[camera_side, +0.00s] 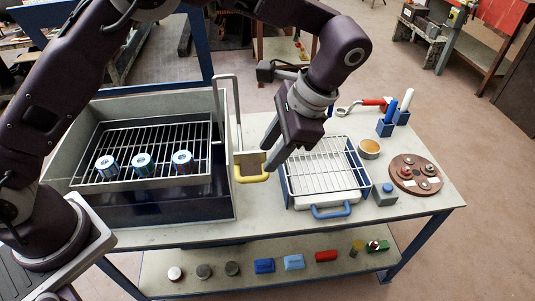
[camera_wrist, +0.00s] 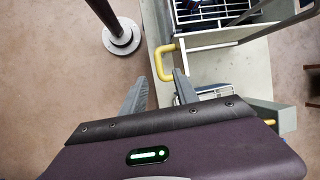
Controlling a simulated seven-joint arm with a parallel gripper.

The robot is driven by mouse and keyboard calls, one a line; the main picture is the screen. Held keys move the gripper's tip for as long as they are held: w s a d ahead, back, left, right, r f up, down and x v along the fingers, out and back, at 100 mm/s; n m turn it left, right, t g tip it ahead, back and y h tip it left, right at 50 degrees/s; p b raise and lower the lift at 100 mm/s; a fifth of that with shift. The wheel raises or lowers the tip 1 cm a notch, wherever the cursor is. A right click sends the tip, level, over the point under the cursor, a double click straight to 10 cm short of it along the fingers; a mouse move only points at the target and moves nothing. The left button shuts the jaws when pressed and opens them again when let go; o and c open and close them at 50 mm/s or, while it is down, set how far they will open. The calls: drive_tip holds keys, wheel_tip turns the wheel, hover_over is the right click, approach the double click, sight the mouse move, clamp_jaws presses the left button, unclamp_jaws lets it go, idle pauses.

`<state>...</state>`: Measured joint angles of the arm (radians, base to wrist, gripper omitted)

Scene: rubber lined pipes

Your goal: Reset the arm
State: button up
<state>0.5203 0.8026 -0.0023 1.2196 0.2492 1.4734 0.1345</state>
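My gripper (camera_side: 271,163) hangs over the workbench in the side view, pointing down between the deep basin and the wire-racked tray. In the wrist view its two fingers (camera_wrist: 161,78) stand apart with nothing held between them. A yellow handle (camera_side: 250,178) on a grey metal frame is close to the fingertips in the side view. It also shows in the wrist view (camera_wrist: 160,62), just beyond the fingertips. I cannot tell whether the fingers touch it.
Three cans (camera_side: 142,162) stand on the rack in the basin (camera_side: 160,208). The tray (camera_side: 328,175) has a blue handle. A brown disc (camera_side: 402,184), small bowl (camera_side: 369,149) and blue holders (camera_side: 385,128) stand at right. Several small items (camera_side: 264,265) lie on the lower shelf.

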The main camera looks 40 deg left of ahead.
drive_tip(key=s+a+r+n+t+h, duration=0.4)
drive_tip(key=s+a+r+n+t, duration=0.15)
drive_tip(key=s+a+r, duration=0.95)
drive_tip(key=s+f+n+t, duration=0.1)
drive_tip(key=s+n+t, duration=0.1)
drive_tip(key=s, duration=0.4)
drive_tip(key=shift+s+d+f+n, duration=0.15)
drive_tip(key=shift+d+f+n, duration=0.05)
drive_tip(key=shift+f+n, duration=0.25)
